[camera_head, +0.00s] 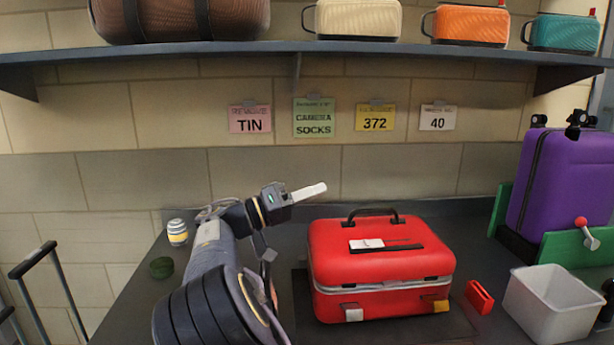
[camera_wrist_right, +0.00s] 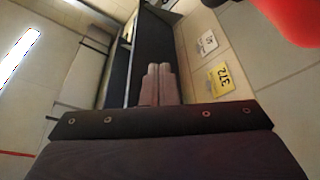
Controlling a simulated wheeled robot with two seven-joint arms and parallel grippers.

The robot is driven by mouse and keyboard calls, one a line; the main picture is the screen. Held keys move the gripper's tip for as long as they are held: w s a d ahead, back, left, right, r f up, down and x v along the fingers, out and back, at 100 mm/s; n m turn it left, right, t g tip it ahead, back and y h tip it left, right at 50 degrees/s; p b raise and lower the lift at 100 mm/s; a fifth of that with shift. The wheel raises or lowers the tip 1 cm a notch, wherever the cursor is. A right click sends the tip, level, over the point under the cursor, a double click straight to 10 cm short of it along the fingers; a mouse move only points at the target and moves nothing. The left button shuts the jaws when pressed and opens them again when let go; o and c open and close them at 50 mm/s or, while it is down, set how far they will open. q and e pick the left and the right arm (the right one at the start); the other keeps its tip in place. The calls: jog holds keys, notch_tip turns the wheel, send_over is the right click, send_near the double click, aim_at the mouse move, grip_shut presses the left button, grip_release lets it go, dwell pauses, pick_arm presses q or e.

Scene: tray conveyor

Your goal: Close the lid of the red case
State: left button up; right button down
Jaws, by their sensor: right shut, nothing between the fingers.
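The red case (camera_head: 370,298) stands on the dark worktop. Its red lid (camera_head: 335,262) lies down over the base, with a pale metal rim showing along the front seam. I cannot tell whether the lid is fully seated. A black handle shows at the back, a white label on top, and a white and a yellow latch at the front. My right gripper (camera_head: 322,190) is shut and empty, above and behind the case's left side, apart from it. Its closed fingers also show in the right wrist view (camera_wrist_right: 158,72), with a red surface at the upper right corner. My left gripper is out of view.
A red block (camera_head: 479,298) and a pale bin (camera_head: 555,318) are right of the case. A purple suitcase (camera_head: 565,180) stands far right by green panels. A striped jar (camera_head: 177,232) is at left. A shelf (camera_head: 280,48) with several bags overhangs the back.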

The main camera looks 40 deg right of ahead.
notch_tip(320, 180, up, 4)
jog(key=p, duration=0.3)
jog(key=w+a+f, duration=0.3)
jog(key=w+a, duration=0.3)
jog(key=a, duration=0.1)
jog(key=shift+a+f, duration=0.15)
jog(key=shift+f, duration=0.25)
